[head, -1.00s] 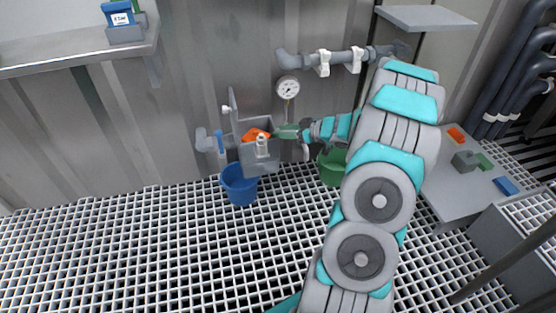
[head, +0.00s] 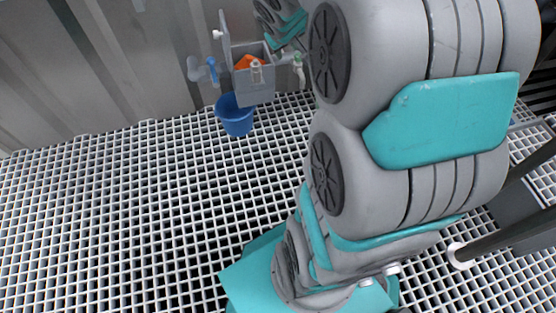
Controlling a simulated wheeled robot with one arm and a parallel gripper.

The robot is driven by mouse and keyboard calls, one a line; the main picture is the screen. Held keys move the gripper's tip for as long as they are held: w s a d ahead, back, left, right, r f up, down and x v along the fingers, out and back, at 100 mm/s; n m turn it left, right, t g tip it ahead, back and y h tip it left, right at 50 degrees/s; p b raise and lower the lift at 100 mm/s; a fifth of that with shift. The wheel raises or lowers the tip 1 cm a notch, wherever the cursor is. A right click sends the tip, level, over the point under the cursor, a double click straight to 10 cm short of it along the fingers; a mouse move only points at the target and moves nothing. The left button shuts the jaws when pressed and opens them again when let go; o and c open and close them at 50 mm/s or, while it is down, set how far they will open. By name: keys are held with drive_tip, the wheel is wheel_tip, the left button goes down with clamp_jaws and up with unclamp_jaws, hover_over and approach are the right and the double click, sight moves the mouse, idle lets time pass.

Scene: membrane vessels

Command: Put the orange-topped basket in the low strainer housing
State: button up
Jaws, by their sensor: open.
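The orange-topped basket (head: 246,62) sits inside the grey, open-topped low strainer housing (head: 255,94) on the wall. Only its orange top shows above the rim; its lower part is hidden by the walls. I cannot tell whether it is fully seated. The housing's lid or door (head: 225,38) stands upright at its left. My gripper (head: 270,42) is open, small and partly obscured at the top, just above and right of the housing. Its fingers are hard to make out. It looks apart from the basket.
A blue bucket (head: 236,118) stands on the grating below the housing. A blue-handled valve (head: 212,70) is at its left and a green-handled valve (head: 298,62) at its right. The grating (head: 110,220) at left is clear. My arm hides much of the right side.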

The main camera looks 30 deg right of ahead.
drive_tip(key=s+a+g+y, duration=0.1)
drive_tip(key=s+a+g, duration=0.1)
drive_tip(key=s+a, duration=0.5)
drive_tip(key=s+a+g+y, duration=0.2)
drive_tip(key=s+a, duration=0.5)
drive_tip(key=s, duration=0.6)
drive_tip(key=s+a+g+y, duration=0.1)
drive_tip(key=s+a+g, duration=0.2)
drive_tip(key=s+a, duration=0.4)
drive_tip(key=s, duration=0.3)
drive_tip(key=shift+s+f, duration=0.2)
drive_tip(key=shift+f, duration=0.1)
